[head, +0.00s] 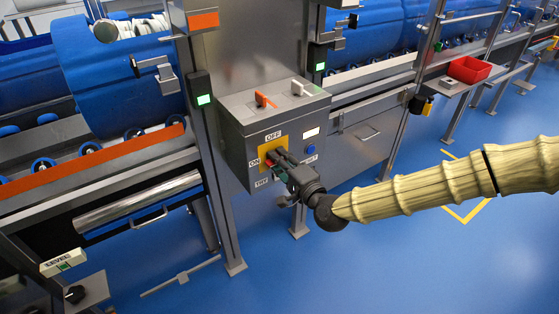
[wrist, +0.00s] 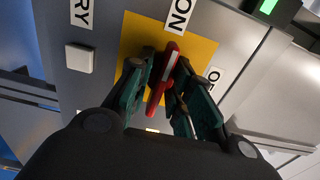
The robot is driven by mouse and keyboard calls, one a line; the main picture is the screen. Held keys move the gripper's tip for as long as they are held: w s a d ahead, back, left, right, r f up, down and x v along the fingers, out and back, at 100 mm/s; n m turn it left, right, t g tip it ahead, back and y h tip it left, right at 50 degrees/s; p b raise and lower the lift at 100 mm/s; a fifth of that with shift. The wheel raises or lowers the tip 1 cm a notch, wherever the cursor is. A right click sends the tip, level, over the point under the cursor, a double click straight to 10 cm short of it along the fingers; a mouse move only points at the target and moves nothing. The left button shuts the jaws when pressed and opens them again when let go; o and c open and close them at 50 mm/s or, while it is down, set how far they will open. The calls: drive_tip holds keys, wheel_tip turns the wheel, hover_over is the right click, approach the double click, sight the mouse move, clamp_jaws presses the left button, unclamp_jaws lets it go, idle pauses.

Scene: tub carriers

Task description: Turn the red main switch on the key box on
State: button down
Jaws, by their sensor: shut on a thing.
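The key box (head: 236,140) is a grey metal cabinet on a post in the head view. Its front has a yellow plate (head: 266,147) with OFF above, ON at the left and another label below. The red main switch (wrist: 163,78) is a bar handle on the yellow plate in the wrist view. Its white-striped end points towards the ON label (wrist: 180,14). My gripper (wrist: 160,90) is shut on the red switch, one finger on each side of it. In the head view my gripper (head: 277,160) covers most of the switch.
An orange-handled lever (head: 264,100) and a white one (head: 299,88) stand on the box top. A blue button (head: 311,149) and a white square button (wrist: 80,58) are on the front. Blue drums and rails flank the box. The blue floor at right front is clear.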

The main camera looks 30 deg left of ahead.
idle(0.3)
drive_tip(key=c, duration=1.2)
unclamp_jaws()
drive_tip(key=v, duration=1.2)
drive_tip(key=shift+f, duration=0.1)
